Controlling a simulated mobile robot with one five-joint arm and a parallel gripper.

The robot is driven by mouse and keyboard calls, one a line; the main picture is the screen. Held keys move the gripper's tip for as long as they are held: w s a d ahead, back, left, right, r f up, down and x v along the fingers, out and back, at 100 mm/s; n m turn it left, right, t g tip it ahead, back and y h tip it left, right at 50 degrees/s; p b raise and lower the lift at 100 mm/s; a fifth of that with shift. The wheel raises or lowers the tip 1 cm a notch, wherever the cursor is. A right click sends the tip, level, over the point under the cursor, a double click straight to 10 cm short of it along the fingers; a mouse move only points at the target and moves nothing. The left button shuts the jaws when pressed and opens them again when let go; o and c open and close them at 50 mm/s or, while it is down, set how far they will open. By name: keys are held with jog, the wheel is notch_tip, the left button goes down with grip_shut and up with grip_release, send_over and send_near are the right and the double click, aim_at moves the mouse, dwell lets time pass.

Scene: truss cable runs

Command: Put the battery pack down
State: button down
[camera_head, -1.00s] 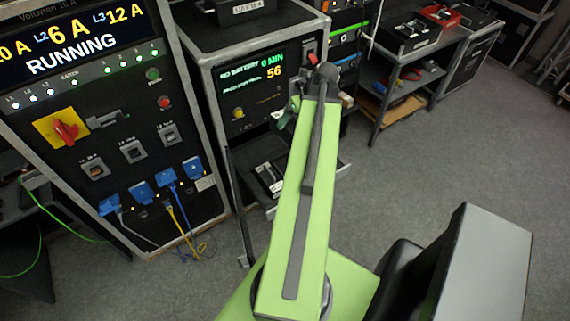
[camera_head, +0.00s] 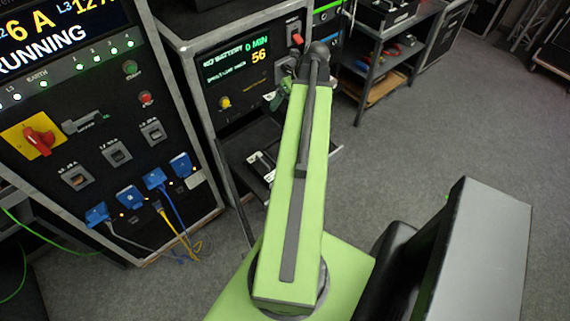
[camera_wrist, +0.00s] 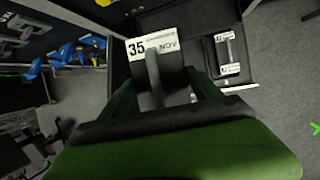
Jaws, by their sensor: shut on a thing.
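The battery pack (camera_wrist: 152,72) is a dark block with a white label reading "35" and "NOV" in the wrist view. My gripper (camera_wrist: 163,86) has a green finger on each side of it and is shut on it. The pack is over or beside an open black drawer (camera_wrist: 182,20); I cannot tell whether it touches it. A second dark pack with white labels (camera_wrist: 229,56) lies in the drawer's right part. In the head view the drawer (camera_head: 240,147) juts from the rack below a "NO BATTERY" display (camera_head: 238,62).
A power cabinet (camera_head: 95,130) with blue plugs and hanging cables stands at left. A dark workbench (camera_head: 385,62) with a black case (camera_head: 388,12) stands at back right. The grey floor (camera_head: 420,140) at right is clear.

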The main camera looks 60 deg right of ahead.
jog(key=w+d+f+b, duration=0.1)
jog(key=d+f+b, duration=0.1)
jog(key=f+b, duration=0.6)
jog(key=w+d+f+b, duration=0.2)
jog(key=f+b, duration=0.7)
jog(key=f, duration=0.1)
jog(key=w+d+f+b, duration=0.2)
jog(key=d+f+b, duration=0.1)
jog(key=f+b, duration=0.6)
jog(key=shift+f+h, duration=0.3)
jog(key=shift+f, duration=0.3)
